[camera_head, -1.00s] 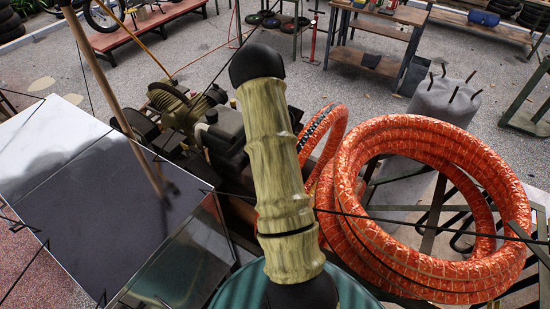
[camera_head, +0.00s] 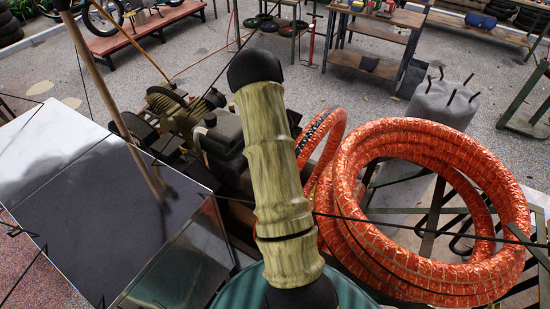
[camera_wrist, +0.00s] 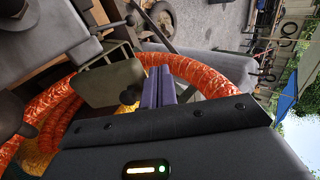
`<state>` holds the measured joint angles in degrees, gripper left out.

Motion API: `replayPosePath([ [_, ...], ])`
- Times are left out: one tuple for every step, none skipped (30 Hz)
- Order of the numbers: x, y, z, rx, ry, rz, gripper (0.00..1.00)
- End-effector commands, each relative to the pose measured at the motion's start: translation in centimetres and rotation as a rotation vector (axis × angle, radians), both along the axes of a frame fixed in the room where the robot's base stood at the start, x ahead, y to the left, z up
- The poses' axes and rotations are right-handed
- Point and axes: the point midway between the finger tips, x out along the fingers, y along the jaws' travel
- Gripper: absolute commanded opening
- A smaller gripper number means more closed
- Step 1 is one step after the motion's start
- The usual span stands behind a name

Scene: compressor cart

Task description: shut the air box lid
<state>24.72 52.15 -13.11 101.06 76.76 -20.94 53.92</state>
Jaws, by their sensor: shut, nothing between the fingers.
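My gripper (camera_wrist: 160,74) shows in the wrist view as two purple-grey fingers, closed together and empty. An olive-green flat-sided piece (camera_wrist: 108,82), which may be the air box lid, stands tilted just left of the fingers. A dark round knob (camera_wrist: 129,96) sits at its lower right edge, close to the fingers. I cannot tell whether the fingers touch either. The air box itself is not clearly distinguishable. In the head view my own arm covers the middle, and my gripper is hidden.
A thick orange hose coil (camera_head: 350,235) lies right of my arm and also curves behind the fingers in the wrist view. The compressor (camera_head: 180,112) and a dark block (camera_head: 224,135) stand left. A glossy grey panel (camera_head: 110,200) fills the left front.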

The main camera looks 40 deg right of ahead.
Motion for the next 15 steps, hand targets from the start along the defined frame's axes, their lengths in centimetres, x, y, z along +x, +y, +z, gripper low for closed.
replayPosePath([
  [0.0,0.1,0.1,0.000,0.000,0.000,0.00],
  [0.0,0.1,0.2,0.000,0.000,0.000,0.00],
  [0.0,0.3,0.3,0.000,0.000,0.000,0.00],
  [-0.1,0.4,0.5,0.000,0.000,0.000,0.00],
  [-0.1,0.6,0.7,0.000,-0.001,-0.001,0.00],
  [-0.1,0.9,1.1,0.000,-0.001,-0.001,0.00],
  [-0.2,1.1,1.4,-0.001,-0.001,-0.001,0.00],
  [-0.2,1.4,1.7,-0.001,-0.001,-0.001,0.00],
  [-0.3,1.9,2.2,0.000,0.000,0.000,0.00],
  [-0.3,2.3,2.7,0.000,-0.001,0.001,0.00],
  [-0.4,2.7,3.1,0.000,-0.001,0.001,0.00],
  [-0.5,2.8,3.6,-0.002,-0.002,-0.003,0.00],
  [-0.4,2.7,4.2,-0.002,-0.003,-0.004,0.00],
  [-0.4,2.7,4.8,-0.002,-0.004,-0.005,0.00],
  [-0.4,2.7,5.5,-0.002,-0.003,-0.006,0.00],
])
